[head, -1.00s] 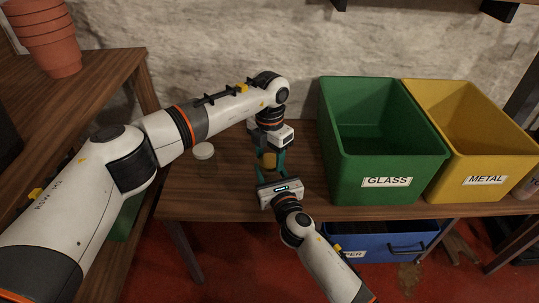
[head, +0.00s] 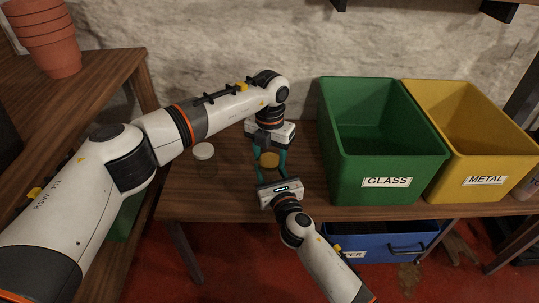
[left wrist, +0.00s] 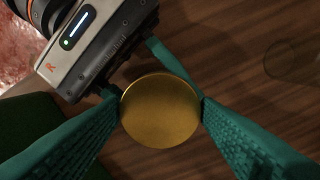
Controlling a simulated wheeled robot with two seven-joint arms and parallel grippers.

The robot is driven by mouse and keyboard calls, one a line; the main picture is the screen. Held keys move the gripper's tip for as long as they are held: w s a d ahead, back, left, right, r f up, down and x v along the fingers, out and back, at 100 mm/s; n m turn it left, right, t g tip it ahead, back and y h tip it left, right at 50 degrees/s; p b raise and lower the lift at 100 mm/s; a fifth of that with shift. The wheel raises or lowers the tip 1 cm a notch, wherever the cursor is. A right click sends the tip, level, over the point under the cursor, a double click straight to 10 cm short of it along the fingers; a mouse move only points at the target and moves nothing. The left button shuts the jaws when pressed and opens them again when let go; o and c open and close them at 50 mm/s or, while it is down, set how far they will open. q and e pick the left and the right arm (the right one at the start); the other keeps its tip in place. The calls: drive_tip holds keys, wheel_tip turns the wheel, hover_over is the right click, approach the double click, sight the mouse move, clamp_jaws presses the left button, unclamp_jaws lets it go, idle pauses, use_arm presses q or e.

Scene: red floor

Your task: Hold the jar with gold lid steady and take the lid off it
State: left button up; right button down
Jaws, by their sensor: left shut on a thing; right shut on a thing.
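The gold lid (head: 269,160) faces up between the grippers near the table's middle; in the left wrist view it is a round gold disc (left wrist: 160,111). The jar's body under it is mostly hidden by the lid and fingers. My left gripper (head: 268,153) reaches down from above, its teal fingers shut on opposite sides of the lid. My right gripper (head: 271,169) comes in from the front, its teal fingers shut around the jar below. I cannot tell whether the lid is still seated on the jar.
A pale round lid (head: 203,151) stands on the wooden table (head: 222,200) to the left. A green GLASS bin (head: 388,182) and yellow METAL bin (head: 485,181) stand to the right. A blue bin (head: 390,246) is below; stacked clay pots (head: 50,45) are at upper left.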

sight(269, 160)
use_arm(q)
drive_tip(key=shift+r, duration=1)
drive_tip(key=shift+r, duration=2)
use_arm(e)
drive_tip(key=c, duration=0.6)
unclamp_jaws()
